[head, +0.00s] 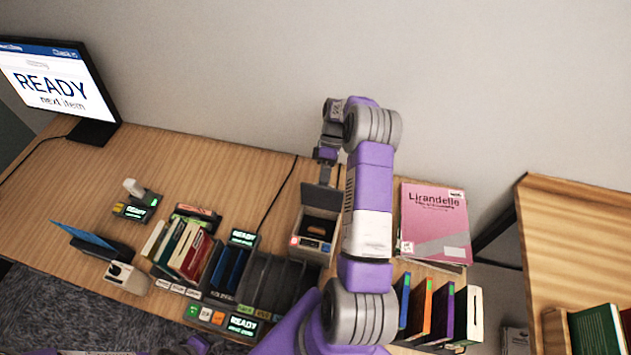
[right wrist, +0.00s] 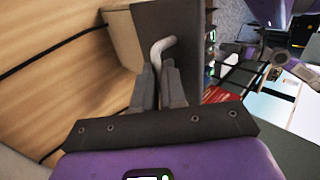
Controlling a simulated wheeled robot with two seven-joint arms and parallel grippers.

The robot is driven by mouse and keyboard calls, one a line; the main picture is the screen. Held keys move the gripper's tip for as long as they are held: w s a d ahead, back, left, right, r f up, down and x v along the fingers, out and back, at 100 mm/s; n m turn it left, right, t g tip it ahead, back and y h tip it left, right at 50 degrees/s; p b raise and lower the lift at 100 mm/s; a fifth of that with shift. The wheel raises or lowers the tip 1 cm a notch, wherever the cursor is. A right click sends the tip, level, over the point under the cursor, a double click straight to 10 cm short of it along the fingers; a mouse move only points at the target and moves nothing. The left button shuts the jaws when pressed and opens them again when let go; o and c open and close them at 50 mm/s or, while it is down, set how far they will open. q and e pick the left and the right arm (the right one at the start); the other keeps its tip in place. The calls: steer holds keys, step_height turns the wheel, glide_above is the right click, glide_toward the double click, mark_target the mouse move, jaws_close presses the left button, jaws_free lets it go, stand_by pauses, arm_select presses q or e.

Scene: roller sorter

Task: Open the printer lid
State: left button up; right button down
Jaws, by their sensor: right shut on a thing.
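The printer (head: 310,246) is a small light box on the desk, with a brownish roll visible inside it. Its dark lid (head: 322,197) stands raised at the back edge, and the inside is exposed. My right gripper (head: 326,170) is above and behind the raised lid, partly hidden by its own arm. In the right wrist view, the right gripper (right wrist: 160,80) is shut on a grey bent handle (right wrist: 163,46) beside the dark lid panel (right wrist: 185,22). My left gripper does not show.
Several books stand in racks (head: 185,252) left of the printer. Dark sorting slots (head: 275,285) are in front of it. A pink book (head: 434,215) lies right of my arm. A monitor (head: 60,85) stands far left. The desk behind the racks is mostly clear.

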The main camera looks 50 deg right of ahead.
steer(key=shift+s+f, duration=0.15)
steer(key=shift+f, duration=0.3)
steer(key=c, duration=1.2)
jaws_free()
steer(key=shift+d, duration=0.1)
steer(key=shift+r, duration=0.3)
steer(key=shift+w, duration=0.2)
steer(key=v, duration=0.7)
steer(key=shift+r, duration=0.2)
steer(key=shift+d, duration=0.1)
